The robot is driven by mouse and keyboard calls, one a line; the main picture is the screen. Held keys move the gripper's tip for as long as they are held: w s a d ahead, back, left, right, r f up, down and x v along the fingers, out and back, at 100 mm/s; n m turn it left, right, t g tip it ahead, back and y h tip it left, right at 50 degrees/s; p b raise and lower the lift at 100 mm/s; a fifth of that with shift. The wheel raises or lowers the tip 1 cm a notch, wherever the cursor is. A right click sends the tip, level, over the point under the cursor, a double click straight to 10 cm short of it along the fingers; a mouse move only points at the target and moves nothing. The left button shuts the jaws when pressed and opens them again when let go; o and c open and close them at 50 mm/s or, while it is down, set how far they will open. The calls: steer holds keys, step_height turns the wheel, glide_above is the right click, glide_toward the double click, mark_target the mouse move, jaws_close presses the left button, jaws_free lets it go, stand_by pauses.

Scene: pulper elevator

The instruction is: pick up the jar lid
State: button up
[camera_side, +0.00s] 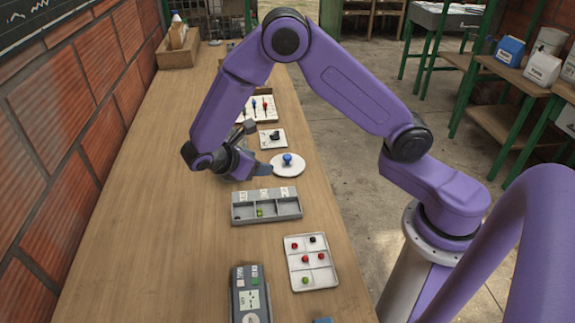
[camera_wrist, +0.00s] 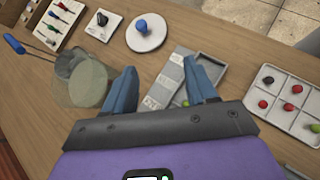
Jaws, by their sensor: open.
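A round white disc (camera_side: 287,172) with a blue knob (camera_side: 287,159) lies flat on the bench; it looks like a lid, but I cannot be sure it is the jar lid. The disc also shows at the top of the wrist view (camera_wrist: 146,42). My gripper (camera_side: 258,150) is just left of it in the side view. In the wrist view my gripper (camera_wrist: 160,70) is open and empty, its blue-grey fingers apart, with the disc beyond the tips.
A grey compartment tray (camera_side: 266,205) and a white tray with small red, green and dark balls (camera_side: 311,262) lie nearby. A small board with a black part (camera_side: 272,138) is behind the disc. A control box (camera_side: 251,295) is at front. The bench's left side is clear.

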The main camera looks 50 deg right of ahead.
steer(key=w+d+f+n+h, duration=0.1)
steer(key=w+d+f+h, duration=0.2)
steer(key=w+f, duration=0.25)
glide_toward(286, 157)
steer(key=shift+n, duration=0.3)
steer(key=x, duration=0.5)
steer(key=shift+w+d+f, duration=0.2)
steer(key=shift+f, duration=0.1)
steer(key=shift+s+x, duration=0.15)
steer(key=shift+x, duration=1.15)
steer(key=shift+s+x, duration=0.1)
steer(key=shift+x, duration=1.2)
steer(key=shift+r, duration=0.2)
steer(key=c, duration=1.1)
